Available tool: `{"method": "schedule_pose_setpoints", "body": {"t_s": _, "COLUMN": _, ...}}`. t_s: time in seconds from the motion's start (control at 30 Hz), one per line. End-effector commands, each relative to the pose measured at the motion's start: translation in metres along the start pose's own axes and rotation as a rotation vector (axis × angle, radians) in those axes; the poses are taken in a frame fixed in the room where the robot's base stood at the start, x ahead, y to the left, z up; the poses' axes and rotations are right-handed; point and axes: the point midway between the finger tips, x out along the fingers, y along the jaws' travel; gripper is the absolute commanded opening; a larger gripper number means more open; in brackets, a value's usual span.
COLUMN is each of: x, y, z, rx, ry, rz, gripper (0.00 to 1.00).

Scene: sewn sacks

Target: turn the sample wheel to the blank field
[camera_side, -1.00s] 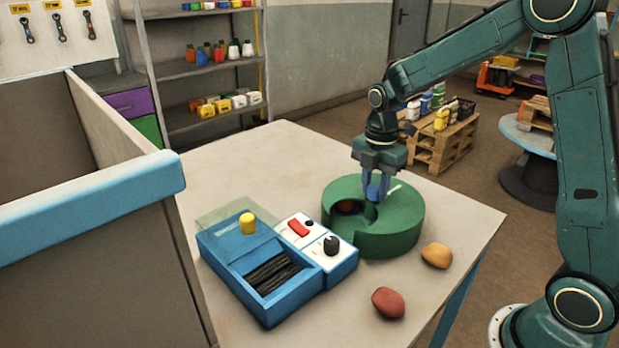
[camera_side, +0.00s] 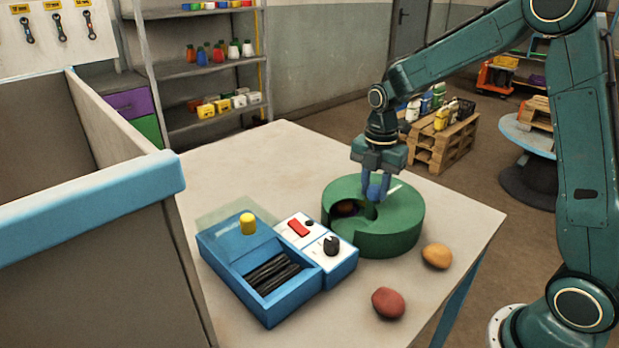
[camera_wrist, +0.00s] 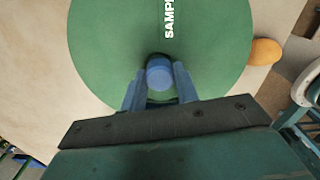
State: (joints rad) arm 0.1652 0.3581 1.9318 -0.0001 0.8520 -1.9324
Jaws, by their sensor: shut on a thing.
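The green round sample wheel housing (camera_side: 395,232) stands on the table, with a notch in its left side and a pale mark on its top. In the notch I see a dark hollow with a small brownish patch (camera_side: 347,208); which field this is I cannot tell. In the wrist view the green top (camera_wrist: 110,45) carries white lettering beginning "SAMP". A blue round knob (camera_wrist: 159,74) rises from it. My gripper (camera_side: 376,190) points down over the housing and is shut on the knob, one finger on each side.
A blue box (camera_side: 222,252) with a yellow knob and a white panel (camera_side: 315,240) with a red switch and black dial stand left of the housing. An orange stone-like lump (camera_side: 436,256) and a red one (camera_side: 388,303) lie near the front edge. The back of the table is clear.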

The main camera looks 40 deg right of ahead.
Motion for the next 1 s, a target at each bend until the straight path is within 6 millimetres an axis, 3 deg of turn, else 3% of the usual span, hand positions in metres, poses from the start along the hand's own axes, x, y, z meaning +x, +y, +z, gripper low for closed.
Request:
{"method": "schedule_pose_setpoints", "body": {"t_s": 0.03, "x": -0.002, "y": 0.001, "z": 0.000, "rx": -0.001, "ry": -0.001, "rz": 0.003, "gripper": 0.34}}
{"method": "schedule_pose_setpoints", "body": {"t_s": 0.13, "x": -0.001, "y": 0.001, "z": 0.000, "rx": 0.000, "ry": -0.001, "rz": 0.003, "gripper": 0.52}}
{"method": "schedule_pose_setpoints", "body": {"t_s": 0.63, "x": -0.008, "y": 0.001, "z": 0.000, "rx": 0.001, "ry": -0.001, "rz": 0.003, "gripper": 0.52}}
{"method": "schedule_pose_setpoints", "body": {"t_s": 1.0, "x": -0.056, "y": 0.001, "z": 0.000, "rx": 0.001, "ry": -0.002, "rz": 0.006, "gripper": 0.52}}
